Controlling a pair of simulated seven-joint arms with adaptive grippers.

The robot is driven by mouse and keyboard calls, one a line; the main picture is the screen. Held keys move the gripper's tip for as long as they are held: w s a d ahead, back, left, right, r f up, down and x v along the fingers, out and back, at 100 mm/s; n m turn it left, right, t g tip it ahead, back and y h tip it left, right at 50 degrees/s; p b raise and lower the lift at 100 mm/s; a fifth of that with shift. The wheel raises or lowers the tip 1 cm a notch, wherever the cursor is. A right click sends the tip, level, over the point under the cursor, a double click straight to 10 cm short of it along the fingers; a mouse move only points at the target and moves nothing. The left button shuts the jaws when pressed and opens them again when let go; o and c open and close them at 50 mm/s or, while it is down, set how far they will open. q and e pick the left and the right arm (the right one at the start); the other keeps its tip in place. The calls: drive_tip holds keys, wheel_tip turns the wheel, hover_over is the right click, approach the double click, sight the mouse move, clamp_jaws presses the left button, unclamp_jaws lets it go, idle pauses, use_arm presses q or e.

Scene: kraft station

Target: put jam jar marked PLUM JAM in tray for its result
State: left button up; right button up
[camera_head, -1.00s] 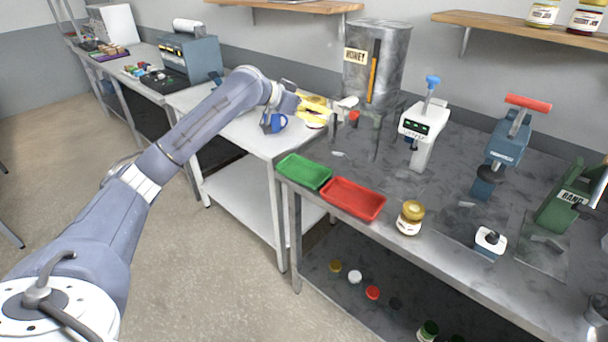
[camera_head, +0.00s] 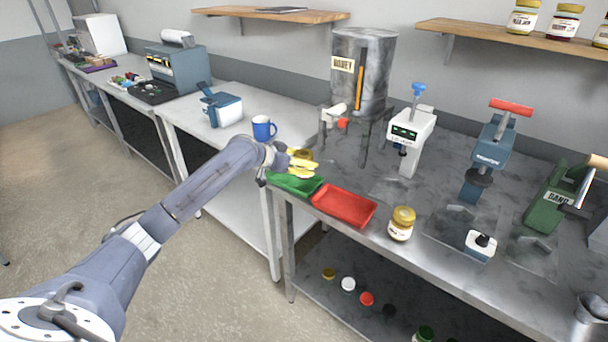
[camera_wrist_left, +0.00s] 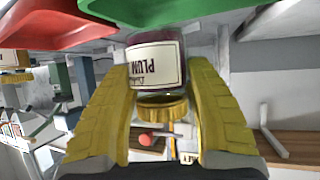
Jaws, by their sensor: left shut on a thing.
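The plum jam jar (camera_wrist_left: 157,62) is between the yellow fingers of my left gripper (camera_head: 302,168), which is shut on it. In the left wrist view its label reads PLUM upside down, above a gold lid (camera_wrist_left: 163,107). In the head view the gold lid (camera_head: 303,155) shows behind the fingers, and the rest of the jar is mostly hidden. The gripper is at the back edge of the green tray (camera_head: 291,187); I cannot tell whether the jar touches it. The red tray (camera_head: 343,207) lies just right of it. Both trays look empty. My right gripper is not in view.
Another gold-lidded jar (camera_head: 401,224) stands right of the red tray. The honey tank (camera_head: 362,70) stands behind, with a white tester (camera_head: 410,140) and blue press (camera_head: 484,160) to its right. A blue mug (camera_head: 263,128) is on the white table.

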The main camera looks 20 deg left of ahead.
use_arm(q)
drive_tip(key=shift+f, duration=2.3)
drive_tip(key=o, duration=1.5)
drive_tip(key=shift+f, duration=0.15)
